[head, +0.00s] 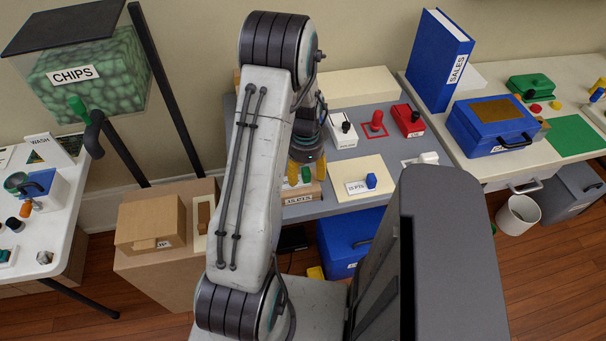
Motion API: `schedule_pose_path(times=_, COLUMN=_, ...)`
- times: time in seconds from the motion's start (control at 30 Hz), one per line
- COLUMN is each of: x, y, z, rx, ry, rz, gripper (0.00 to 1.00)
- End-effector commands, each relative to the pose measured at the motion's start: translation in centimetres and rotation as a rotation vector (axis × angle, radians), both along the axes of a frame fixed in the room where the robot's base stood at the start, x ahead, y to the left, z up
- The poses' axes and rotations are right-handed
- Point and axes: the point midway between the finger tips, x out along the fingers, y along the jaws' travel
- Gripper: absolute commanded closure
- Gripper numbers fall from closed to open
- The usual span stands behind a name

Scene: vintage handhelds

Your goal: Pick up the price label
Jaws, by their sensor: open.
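A small white label that seems to read "15 PTS" (358,187) lies on a cream mat (372,166) on the grey table; it is likely the price label. A small blue piece (371,181) is at its right end. My gripper (307,171) is open, pointing down left of the mat, apart from the label. A small green piece (306,175) shows between its amber fingers, over a wooden holder (303,190) with a lettered front. I cannot tell whether the fingers touch anything.
A white unit with a black knob (343,132), a red joystick (376,122) and a red box (408,121) stand behind the mat. Another white label (412,162) with a white block lies to its right. A blue case (492,125) sits on the right table.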

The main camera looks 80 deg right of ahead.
Motion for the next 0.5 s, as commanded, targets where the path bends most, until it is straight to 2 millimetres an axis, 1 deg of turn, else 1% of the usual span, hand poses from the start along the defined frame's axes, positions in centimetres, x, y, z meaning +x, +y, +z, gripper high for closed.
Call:
schedule_pose_path(times=0.13, x=0.01, y=0.04, z=-0.73, rx=0.001, ry=0.000, rz=0.000, gripper=0.41)
schedule_pose_path(times=0.37, x=0.00, y=0.00, z=-0.82, rx=-0.001, ry=0.000, rz=0.001, gripper=0.41)
schedule_pose_path(times=0.4, x=0.01, y=0.00, z=-0.81, rx=-0.001, ry=0.000, rz=0.001, gripper=0.39)
schedule_pose_path(times=0.5, x=0.01, y=0.00, z=-0.80, rx=0.000, ry=0.000, rz=0.001, gripper=0.48)
